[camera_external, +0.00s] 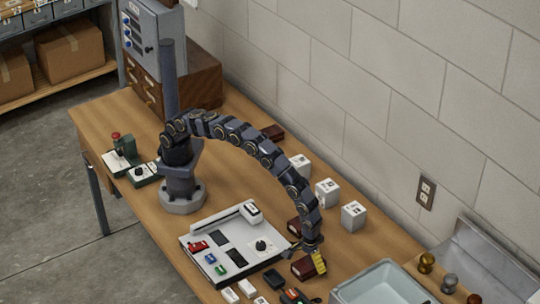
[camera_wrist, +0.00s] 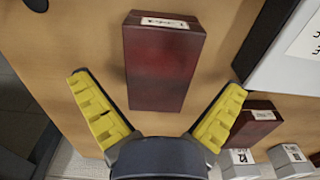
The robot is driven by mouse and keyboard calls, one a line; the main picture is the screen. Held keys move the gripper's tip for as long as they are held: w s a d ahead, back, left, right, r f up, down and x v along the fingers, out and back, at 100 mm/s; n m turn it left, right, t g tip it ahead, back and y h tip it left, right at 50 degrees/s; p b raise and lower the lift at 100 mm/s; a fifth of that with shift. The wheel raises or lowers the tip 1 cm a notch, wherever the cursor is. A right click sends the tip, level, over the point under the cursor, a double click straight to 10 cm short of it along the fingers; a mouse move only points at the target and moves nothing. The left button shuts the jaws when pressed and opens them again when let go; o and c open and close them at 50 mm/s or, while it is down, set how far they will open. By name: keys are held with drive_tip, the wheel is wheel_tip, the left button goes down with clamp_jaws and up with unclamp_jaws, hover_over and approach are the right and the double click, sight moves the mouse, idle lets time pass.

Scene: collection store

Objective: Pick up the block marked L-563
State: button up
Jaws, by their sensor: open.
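A dark red block (camera_wrist: 162,68) with a white label lies on the table, centred ahead of my gripper (camera_wrist: 157,82) in the wrist view. Its label is upside down and too small to read. My gripper is open, with one yellow finger to each side of the block and gaps between. In the external view this block (camera_external: 303,268) lies just below my gripper (camera_external: 309,256), partly covered by a yellow finger. A second dark red labelled block (camera_wrist: 262,122) lies to the right in the wrist view, partly behind the right finger. I cannot make out L-563 on any block.
Pale labelled cubes (camera_external: 327,192) stand along the wall side. A light panel (camera_external: 215,228) with coloured parts lies left of my gripper. A grey tray (camera_external: 372,284) stands to the right. Small dark and white items (camera_external: 270,284) lie near the front. Bare table (camera_external: 240,180) shows behind the panel.

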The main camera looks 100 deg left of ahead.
drive_tip(key=shift+f, duration=0.1)
drive_tip(key=c, duration=1.2)
drive_tip(key=shift+c, duration=0.2)
